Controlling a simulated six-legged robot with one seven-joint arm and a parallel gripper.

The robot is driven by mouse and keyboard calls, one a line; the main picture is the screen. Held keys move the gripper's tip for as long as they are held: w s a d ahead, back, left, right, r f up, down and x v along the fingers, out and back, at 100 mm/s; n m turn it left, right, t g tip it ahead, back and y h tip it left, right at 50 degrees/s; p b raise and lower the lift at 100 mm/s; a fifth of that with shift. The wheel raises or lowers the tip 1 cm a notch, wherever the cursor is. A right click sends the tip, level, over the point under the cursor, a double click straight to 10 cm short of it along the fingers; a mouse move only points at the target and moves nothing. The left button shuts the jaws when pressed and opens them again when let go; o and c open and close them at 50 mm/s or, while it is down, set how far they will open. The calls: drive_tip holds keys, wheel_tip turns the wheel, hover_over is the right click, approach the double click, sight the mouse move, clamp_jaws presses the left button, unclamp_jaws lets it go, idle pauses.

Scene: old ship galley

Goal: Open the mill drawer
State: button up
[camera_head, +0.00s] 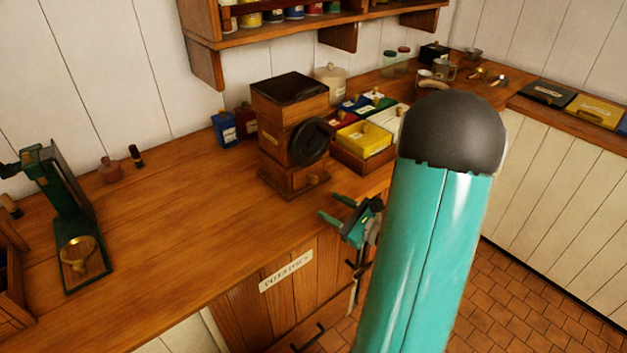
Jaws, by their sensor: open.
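The wooden mill (285,130) stands on the counter, a box with a dark top and a round black wheel (311,142) on its right side. Its drawer (306,179) is low on the front, with a small brass knob (312,179), and looks shut. My gripper (331,207) is in front of the mill, to the lower right of the drawer, near the counter's front edge. Its teal fingers are apart with nothing between them, and they do not appear to touch the knob. My teal arm hides part of the counter and cupboards to the right.
A wooden box with a yellow container (365,139) sits just right of the mill. Blue and red tins (226,128) stand behind its left side. A green scale-like stand (75,225) is at the far left. A shelf (300,32) hangs above.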

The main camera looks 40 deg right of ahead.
sight(316, 181)
drive_tip(key=s+d+f+m+h, duration=0.1)
drive_tip(key=d+f+m+h, duration=0.15)
drive_tip(key=d, duration=0.25)
drive_tip(key=shift+t+h, duration=0.25)
drive_tip(key=shift+t, duration=0.15)
drive_tip(key=w, duration=0.8)
drive_tip(key=w+a, duration=0.1)
drive_tip(key=w, duration=0.4)
drive_tip(key=shift+r, duration=0.3)
drive_tip(key=shift+c, duration=0.3)
